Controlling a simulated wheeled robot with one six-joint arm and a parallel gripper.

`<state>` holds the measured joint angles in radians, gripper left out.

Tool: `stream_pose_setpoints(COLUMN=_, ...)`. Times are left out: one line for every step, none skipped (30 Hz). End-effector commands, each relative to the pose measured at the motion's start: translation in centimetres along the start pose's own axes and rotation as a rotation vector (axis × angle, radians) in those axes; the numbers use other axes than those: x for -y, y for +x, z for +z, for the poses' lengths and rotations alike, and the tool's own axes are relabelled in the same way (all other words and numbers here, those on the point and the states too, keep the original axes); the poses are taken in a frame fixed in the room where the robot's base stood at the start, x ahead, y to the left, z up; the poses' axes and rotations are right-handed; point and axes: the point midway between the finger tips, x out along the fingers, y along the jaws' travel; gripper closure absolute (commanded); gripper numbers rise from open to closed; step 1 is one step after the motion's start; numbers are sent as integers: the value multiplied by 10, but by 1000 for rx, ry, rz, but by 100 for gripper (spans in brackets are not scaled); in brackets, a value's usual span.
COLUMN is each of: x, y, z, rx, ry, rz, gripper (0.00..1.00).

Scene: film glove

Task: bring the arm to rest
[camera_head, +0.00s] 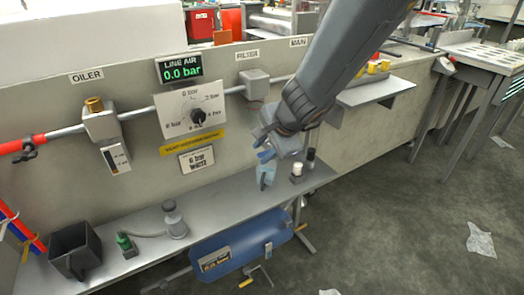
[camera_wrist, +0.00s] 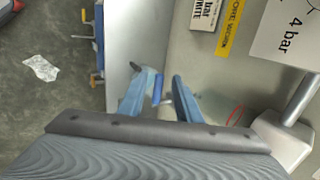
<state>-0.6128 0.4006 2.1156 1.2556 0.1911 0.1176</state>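My arm comes down from the top of the head view. My gripper (camera_head: 264,158) hangs in front of the panel, above the metal shelf (camera_head: 225,190). In the wrist view its two blue fingers (camera_wrist: 160,95) stand apart, with the shelf and panel showing behind them. I see nothing clamped between them; a small blue piece (camera_wrist: 157,88) shows in the gap, and I cannot tell what it is. A pale blue shape (camera_head: 266,176) shows just below the gripper in the head view; I cannot tell whether it touches the gripper.
A dial (camera_head: 198,116) and a "0.0 bar" display (camera_head: 181,68) are on the panel left of the gripper. Black and white small cylinders (camera_head: 310,160) stand just right of it. A dark open bin (camera_head: 75,250) is at the shelf's left end. Floor at right is mostly clear.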

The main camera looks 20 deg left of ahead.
Motion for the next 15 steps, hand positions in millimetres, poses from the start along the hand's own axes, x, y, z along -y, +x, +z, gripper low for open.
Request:
stream_pose_setpoints(x=0, y=0, z=0, rx=0, ry=0, rz=0, gripper=69)
stream_pose_setpoints(x=0, y=0, z=0, rx=0, ry=0, rz=0, gripper=69)
stream_pose_setpoints(x=0, y=0, z=0, rx=0, ry=0, rz=0, gripper=69)
stream_pose_setpoints(x=0, y=0, z=0, rx=0, ry=0, rz=0, gripper=69)
stream_pose_setpoints(x=0, y=0, z=0, rx=0, ry=0, rz=0, gripper=69)
stream_pose_setpoints(x=0, y=0, z=0, rx=0, ry=0, rz=0, gripper=69)
stream_pose_setpoints(x=-1, y=-1, z=-1, rx=0, ry=-3, rz=1, gripper=69)
stream_pose_setpoints(x=-2, y=-4, z=-3, rx=0, ry=-7, rz=3, gripper=69)
stream_pose_setpoints(x=-4, y=-8, z=-6, rx=0, ry=-17, rz=7, gripper=69)
stream_pose_setpoints(x=-7, y=-14, z=-10, rx=-1, ry=-29, rz=11, gripper=69)
stream_pose_setpoints(x=-11, y=-20, z=-14, rx=-1, ry=-45, rz=18, gripper=69)
stream_pose_setpoints(x=-19, y=-31, z=-21, rx=0, ry=-71, rz=30, gripper=69)
stream_pose_setpoints(x=-26, y=-42, z=-27, rx=1, ry=-96, rz=41, gripper=69)
stream_pose_setpoints(x=-35, y=-53, z=-35, rx=2, ry=-124, rz=56, gripper=69)
stream_pose_setpoints(x=-49, y=-71, z=-44, rx=5, ry=-168, rz=80, gripper=69)
